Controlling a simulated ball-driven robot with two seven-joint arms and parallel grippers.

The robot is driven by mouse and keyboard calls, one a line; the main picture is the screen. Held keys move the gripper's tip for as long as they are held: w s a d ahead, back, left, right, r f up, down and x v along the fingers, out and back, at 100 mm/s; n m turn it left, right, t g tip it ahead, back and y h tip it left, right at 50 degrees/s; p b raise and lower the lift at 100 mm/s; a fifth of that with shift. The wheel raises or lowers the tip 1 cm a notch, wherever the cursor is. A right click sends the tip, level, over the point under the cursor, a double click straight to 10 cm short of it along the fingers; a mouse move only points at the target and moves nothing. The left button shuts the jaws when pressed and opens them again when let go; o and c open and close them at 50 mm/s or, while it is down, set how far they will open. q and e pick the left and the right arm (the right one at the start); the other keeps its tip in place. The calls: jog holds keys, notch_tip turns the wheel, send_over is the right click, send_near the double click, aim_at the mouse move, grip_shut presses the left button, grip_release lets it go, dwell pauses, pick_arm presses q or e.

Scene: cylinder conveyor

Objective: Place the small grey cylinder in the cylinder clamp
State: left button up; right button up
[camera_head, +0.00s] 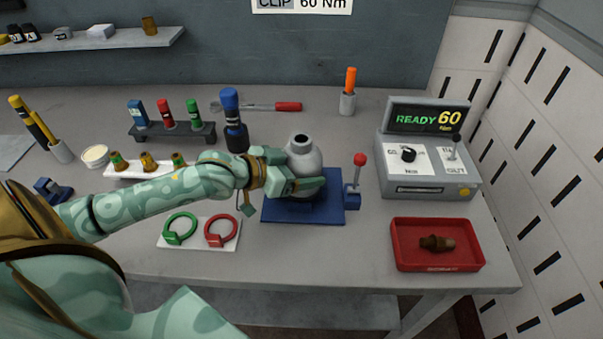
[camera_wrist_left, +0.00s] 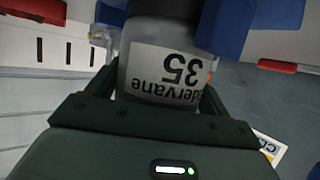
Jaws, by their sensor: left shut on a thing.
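The small grey cylinder (camera_head: 303,153) has a rounded shoulder and a narrow neck with a dark opening. It is upright over the blue cylinder clamp (camera_head: 330,208), which has a lever with a red knob (camera_head: 360,159) on its right. My left gripper (camera_head: 298,186) is shut on the cylinder's body from the front left. In the left wrist view the cylinder (camera_wrist_left: 147,45) is between the fingers, its label reading "35" upside down, with blue clamp parts (camera_wrist_left: 262,14) close by. The cylinder's bottom is hidden, so I cannot tell whether it touches the base. My right gripper is out of view.
A grey control box (camera_head: 430,178) reading "READY 60" stands to the right. A red tray (camera_head: 409,262) with a brown fitting is in front of it. A white plate (camera_head: 200,243) with green and red rings lies front left. A blue-capped bottle (camera_head: 235,130) stands behind my arm.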

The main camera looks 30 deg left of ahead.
pick_arm(q)
jog(key=shift+f, duration=0.55)
jog(key=shift+r, duration=0.15)
jog(key=o, duration=1.6)
jog(key=shift+f, duration=0.2)
jog(key=shift+o, duration=0.2)
jog(key=shift+r, duration=0.1)
jog(key=p+v, duration=0.4)
jog(key=v, duration=0.8)
jog(key=shift+p, duration=0.4)
